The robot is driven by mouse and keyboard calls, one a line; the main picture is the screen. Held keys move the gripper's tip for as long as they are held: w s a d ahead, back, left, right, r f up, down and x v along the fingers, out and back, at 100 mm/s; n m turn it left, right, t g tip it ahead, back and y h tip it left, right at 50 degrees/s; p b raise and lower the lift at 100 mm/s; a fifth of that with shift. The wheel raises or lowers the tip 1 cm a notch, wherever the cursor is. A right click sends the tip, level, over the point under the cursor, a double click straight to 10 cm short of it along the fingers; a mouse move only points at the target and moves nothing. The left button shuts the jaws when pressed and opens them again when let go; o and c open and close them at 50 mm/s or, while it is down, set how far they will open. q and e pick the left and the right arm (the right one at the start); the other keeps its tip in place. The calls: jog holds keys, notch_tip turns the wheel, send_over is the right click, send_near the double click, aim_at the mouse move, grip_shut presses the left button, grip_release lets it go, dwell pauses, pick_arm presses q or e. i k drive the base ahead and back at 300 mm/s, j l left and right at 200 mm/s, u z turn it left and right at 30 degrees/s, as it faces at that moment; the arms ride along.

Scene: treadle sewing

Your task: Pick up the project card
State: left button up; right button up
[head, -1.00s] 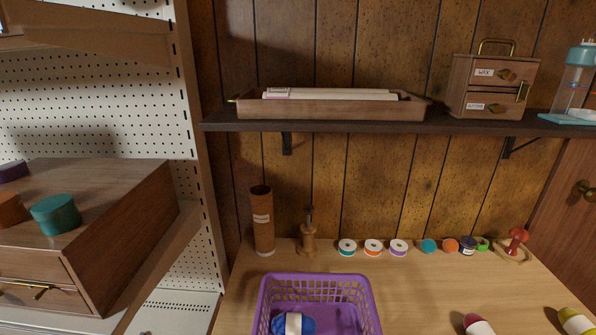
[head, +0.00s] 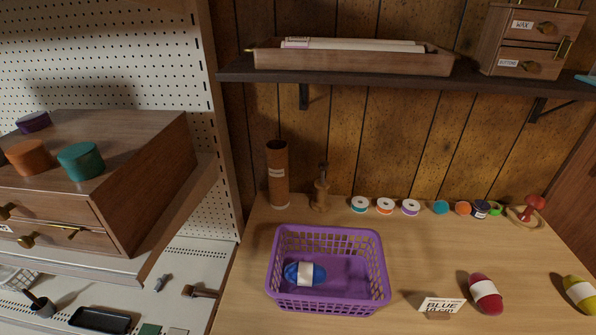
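A small white card (head: 441,304), printed with "BLUE" and a smaller line that I read as "10 cm", stands on the wooden table near the front edge of the view. It looks like the project card. It is right of the purple basket (head: 328,308) and left of the red yarn ball (head: 486,294). Nothing is touching the card. Neither of my grippers shows in the head view.
The basket holds a blue yarn ball (head: 304,274). A yellow yarn ball (head: 580,291) lies at the right. Several spools line the back of the table, beside a brown tube (head: 278,176). A shelf (head: 360,82) with a wooden tray hangs above. A drawer cabinet stands left.

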aim_at(435, 308)
jog(key=z, duration=1.2)
